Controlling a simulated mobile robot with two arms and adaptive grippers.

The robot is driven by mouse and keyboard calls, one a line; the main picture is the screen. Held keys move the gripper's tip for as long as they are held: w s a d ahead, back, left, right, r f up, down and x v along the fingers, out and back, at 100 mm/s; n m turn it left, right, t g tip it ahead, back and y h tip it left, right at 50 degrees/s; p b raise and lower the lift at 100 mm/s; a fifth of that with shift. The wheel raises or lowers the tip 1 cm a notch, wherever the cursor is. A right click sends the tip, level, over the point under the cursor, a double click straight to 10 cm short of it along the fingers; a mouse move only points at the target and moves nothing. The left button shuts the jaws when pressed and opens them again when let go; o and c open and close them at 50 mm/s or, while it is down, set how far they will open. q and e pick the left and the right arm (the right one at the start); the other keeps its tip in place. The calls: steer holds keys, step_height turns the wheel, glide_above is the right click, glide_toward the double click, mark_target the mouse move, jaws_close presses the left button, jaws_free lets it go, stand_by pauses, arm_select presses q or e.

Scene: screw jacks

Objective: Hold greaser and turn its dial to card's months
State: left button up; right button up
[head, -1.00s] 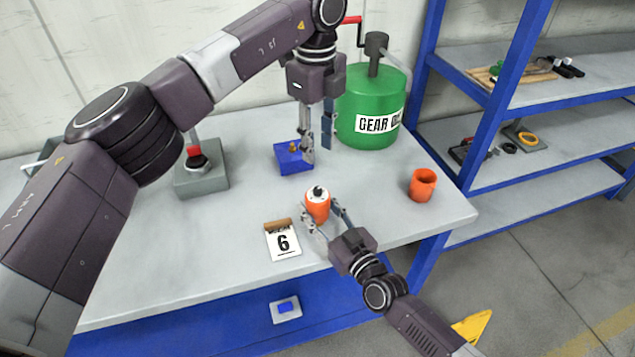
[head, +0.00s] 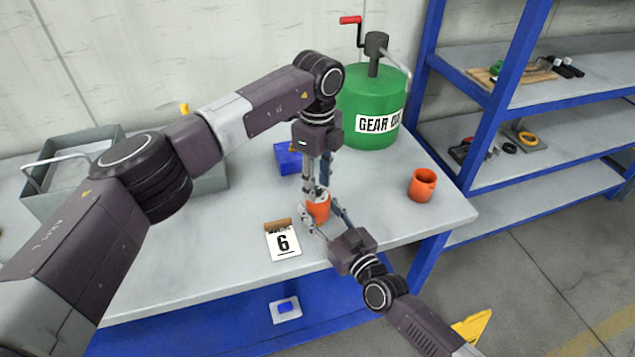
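The orange greaser (head: 318,211) stands upright near the bench's front edge. My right gripper (head: 323,216) is shut around its body from the front right. My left gripper (head: 317,190) points down over the greaser's top, with its fingertips on either side of the dial. The fingers hide the dial and its setting, and I cannot tell whether they press on it. The card (head: 283,243) lies left of the greaser, white with a brown top strip and a large black 6.
A blue block (head: 287,158) sits behind the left gripper. A green gear oil drum (head: 369,115) stands at the back, an orange cup (head: 423,185) at the right. A grey bin (head: 75,172) is at the left. A blue shelf rack (head: 508,75) is beyond the bench.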

arm_select(q)
steer(key=shift+f, duration=0.1)
jaws_close()
steer(key=shift+m, duration=0.3)
steer(key=m, duration=1.2)
steer(key=shift+m, duration=2.5)
arm_select(e)
steer(key=shift+f, duration=0.1)
